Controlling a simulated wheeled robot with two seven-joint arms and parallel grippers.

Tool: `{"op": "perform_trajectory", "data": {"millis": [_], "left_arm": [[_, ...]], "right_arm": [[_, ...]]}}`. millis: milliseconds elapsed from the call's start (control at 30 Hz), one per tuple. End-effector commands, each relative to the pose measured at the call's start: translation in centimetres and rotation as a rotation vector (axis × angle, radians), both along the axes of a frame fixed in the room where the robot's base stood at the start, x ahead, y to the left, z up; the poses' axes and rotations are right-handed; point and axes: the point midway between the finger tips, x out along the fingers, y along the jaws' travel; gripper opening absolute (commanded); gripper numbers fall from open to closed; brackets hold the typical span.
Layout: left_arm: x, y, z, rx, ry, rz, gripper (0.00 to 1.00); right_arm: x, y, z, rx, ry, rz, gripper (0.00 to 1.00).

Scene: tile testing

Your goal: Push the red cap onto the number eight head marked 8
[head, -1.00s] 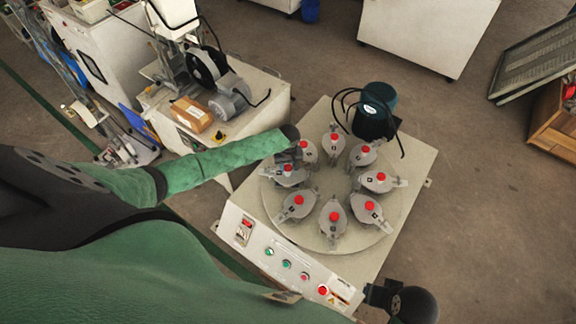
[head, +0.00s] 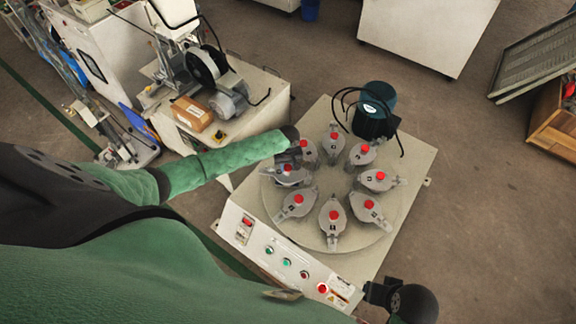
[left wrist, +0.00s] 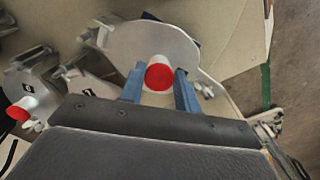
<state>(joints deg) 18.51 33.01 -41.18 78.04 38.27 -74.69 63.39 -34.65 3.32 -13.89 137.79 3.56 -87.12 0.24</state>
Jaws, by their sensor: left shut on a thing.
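The test heads stand in a ring on a round turntable (head: 330,185), each grey with a red cap on top. My left gripper (head: 291,160) is at the left side of the ring, partly hidden by its own wrist. In the left wrist view, the blue fingers of my left gripper (left wrist: 160,88) are shut around a red cap (left wrist: 159,75) on a white stem, above a grey head (left wrist: 150,42). The number of this head is hidden. A neighbouring red cap (left wrist: 17,113) shows at the left. My right gripper (head: 376,293) is a dark shape at the bottom right, its jaws unclear.
A control panel (head: 290,262) with several buttons runs along the near left edge of the machine. A dark motor with cables (head: 376,110) stands behind the ring. A bench with a grinder (head: 228,98) and a cardboard box (head: 191,114) is at the left.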

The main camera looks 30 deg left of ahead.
Motion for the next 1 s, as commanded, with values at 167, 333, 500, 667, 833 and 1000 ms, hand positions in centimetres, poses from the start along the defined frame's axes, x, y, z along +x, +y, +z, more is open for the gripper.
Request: {"op": "perform_trajectory", "data": {"millis": [167, 333, 500, 667, 833, 1000], "left_arm": [[-0.01, -0.01, -0.02, 0.0, 0.0, 0.0, 0.12], [-0.02, -0.01, -0.01, 0.0, 0.0, 0.0, 0.46], [-0.02, -0.01, -0.01, 0.0, 0.0, 0.0, 0.58], [-0.01, -0.02, -0.01, 0.0, 0.0, 0.0, 0.69], [-0.01, -0.01, -0.01, 0.0, 0.0, 0.0, 0.79], [-0.02, -0.01, -0.01, 0.0, 0.0, 0.0, 0.79]], "right_arm": [[0.0, 0.0, -0.02, 0.0, 0.0, 0.0, 0.36], [0.0, 0.0, -0.02, 0.0, 0.0, 0.0, 0.36], [0.0, 0.0, -0.02, 0.0, 0.0, 0.0, 0.36], [0.0, 0.0, -0.02, 0.0, 0.0, 0.0, 0.36], [0.0, 0.0, -0.02, 0.0, 0.0, 0.0, 0.36], [-0.01, -0.03, -0.01, -0.001, 0.001, 0.0, 0.36]]}}
